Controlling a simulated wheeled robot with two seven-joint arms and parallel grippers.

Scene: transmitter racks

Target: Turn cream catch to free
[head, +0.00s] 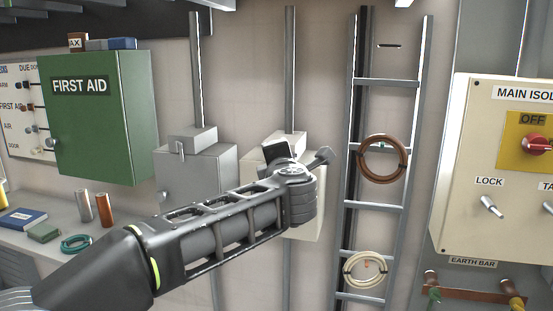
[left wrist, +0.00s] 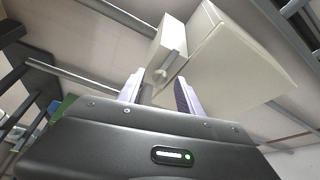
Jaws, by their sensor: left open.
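The cream box (head: 308,222) hangs on the wall behind my left arm, which hides much of it in the head view. In the left wrist view its large body (left wrist: 245,70) and a smaller cream block (left wrist: 170,40) show tilted. The cream catch (left wrist: 168,66), a small greyish lever with a rounded end, sits by the smaller block. My left gripper (left wrist: 156,90) is open, its two pale fingers on either side of the catch's near end. I cannot tell whether they touch it. In the head view my wrist covers the catch and the fingers. My right gripper is not in view.
A grey box (head: 198,180) with its own catch is left of the cream one. A green first aid cabinet (head: 105,118) is farther left. A ladder (head: 376,205) with hanging coils stands to the right, then the cream isolator panel (head: 475,150). A shelf (head: 125,215) holds small items.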

